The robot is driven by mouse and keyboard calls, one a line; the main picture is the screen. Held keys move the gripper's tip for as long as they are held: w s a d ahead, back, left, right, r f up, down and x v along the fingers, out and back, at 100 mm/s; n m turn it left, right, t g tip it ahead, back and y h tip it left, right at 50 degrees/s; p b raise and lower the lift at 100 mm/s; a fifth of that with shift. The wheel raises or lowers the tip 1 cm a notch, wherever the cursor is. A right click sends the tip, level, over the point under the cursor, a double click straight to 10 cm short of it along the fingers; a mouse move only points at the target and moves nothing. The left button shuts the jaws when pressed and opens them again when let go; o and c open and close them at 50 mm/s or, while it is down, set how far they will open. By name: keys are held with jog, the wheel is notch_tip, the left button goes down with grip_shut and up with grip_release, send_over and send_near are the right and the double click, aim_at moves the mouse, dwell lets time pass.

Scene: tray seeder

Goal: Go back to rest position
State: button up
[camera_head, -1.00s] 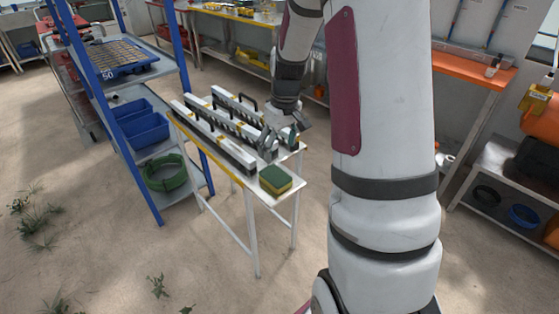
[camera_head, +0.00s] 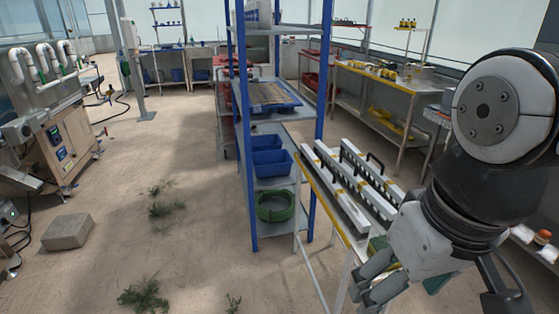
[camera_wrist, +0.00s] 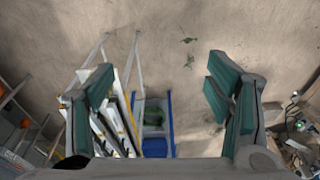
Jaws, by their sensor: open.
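My gripper (camera_head: 366,287) is at the lower right in the head view, pointing down and left, in front of a small table (camera_head: 318,192) with white legs. In the wrist view my gripper (camera_wrist: 158,88) has its two green-padded fingers spread wide, with nothing between them but distant floor and furniture. On the small table lie several long white-and-black bars (camera_head: 335,190) with dark handles; they also show between and beside the left finger in the wrist view (camera_wrist: 112,130). My arm and gripper hide the near end of the table.
A blue-posted shelf (camera_head: 254,190) stands left of the table with blue bins (camera_head: 270,162) and a green coiled hose (camera_head: 277,206). A stone block (camera_head: 68,231) lies on the floor at left, near a metal machine (camera_head: 60,150). The floor between is mostly clear, with small weeds.

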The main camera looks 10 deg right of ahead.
jog(key=shift+s+a+f, duration=0.1)
jog(key=shift+s, duration=0.45)
jog(key=shift+s+a+f, duration=0.1)
jog(key=shift+s, duration=0.45)
notch_tip(320, 180, up, 12)
jog(key=t+p, duration=0.2)
jog(key=p, duration=0.8)
jog(key=shift+d, duration=0.2)
